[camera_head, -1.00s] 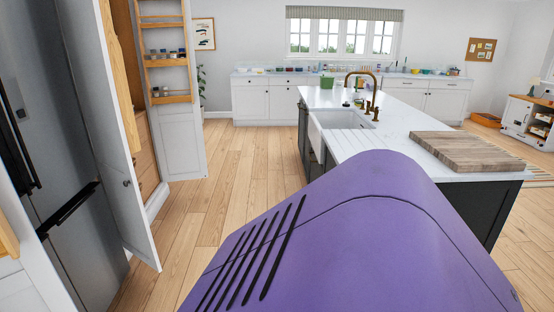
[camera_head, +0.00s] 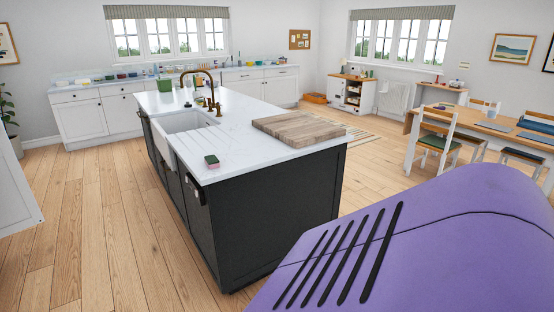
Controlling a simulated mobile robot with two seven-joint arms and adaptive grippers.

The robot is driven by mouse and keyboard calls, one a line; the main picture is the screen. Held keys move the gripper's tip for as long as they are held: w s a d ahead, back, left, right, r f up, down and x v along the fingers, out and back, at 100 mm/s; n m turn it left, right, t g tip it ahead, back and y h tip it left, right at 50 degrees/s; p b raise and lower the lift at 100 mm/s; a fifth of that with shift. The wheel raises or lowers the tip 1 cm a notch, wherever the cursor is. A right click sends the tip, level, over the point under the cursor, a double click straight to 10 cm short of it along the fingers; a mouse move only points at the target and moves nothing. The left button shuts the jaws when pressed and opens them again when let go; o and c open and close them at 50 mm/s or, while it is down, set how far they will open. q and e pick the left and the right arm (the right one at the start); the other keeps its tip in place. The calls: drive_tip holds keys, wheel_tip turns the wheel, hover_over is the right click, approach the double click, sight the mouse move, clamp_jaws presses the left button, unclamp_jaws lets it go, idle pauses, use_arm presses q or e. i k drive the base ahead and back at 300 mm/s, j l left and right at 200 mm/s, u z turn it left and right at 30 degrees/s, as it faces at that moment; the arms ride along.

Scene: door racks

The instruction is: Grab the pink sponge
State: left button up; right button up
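A small pink sponge (camera_head: 212,161) with a dark green side lies on the white worktop of the kitchen island (camera_head: 240,155), near its front left corner and in front of the sink. It is small in view. Neither of my grippers shows in the head view. A large purple part of my own body fills the lower right of the picture.
A wooden chopping board (camera_head: 298,128) lies on the island to the right of the sponge. A white sink (camera_head: 190,130) with a brass tap (camera_head: 200,82) is set behind it. Wooden floor (camera_head: 115,235) is clear left of the island. A dining table (camera_head: 490,130) with chairs stands at right.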

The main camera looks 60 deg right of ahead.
sight(212, 161)
drive_tip(key=z, duration=1.7)
drive_tip(key=i+j+z, duration=0.1)
drive_tip(key=z, duration=0.35)
drive_tip(key=i+j+z, duration=0.2)
drive_tip(key=z, duration=0.3)
drive_tip(key=i+j+z, duration=0.15)
drive_tip(key=j, duration=0.15)
drive_tip(key=i+j+z, duration=0.2)
drive_tip(key=j, duration=0.15)
drive_tip(key=j+z, duration=0.15)
drive_tip(key=j, duration=0.15)
drive_tip(key=i+j, duration=0.1)
drive_tip(key=j, duration=0.45)
drive_tip(key=i+j+z, duration=0.1)
drive_tip(key=j, duration=0.4)
drive_tip(key=i+j, duration=0.15)
drive_tip(key=j, duration=0.4)
drive_tip(key=i+j+z, duration=0.15)
drive_tip(key=j, duration=0.4)
drive_tip(key=k+l, duration=0.05)
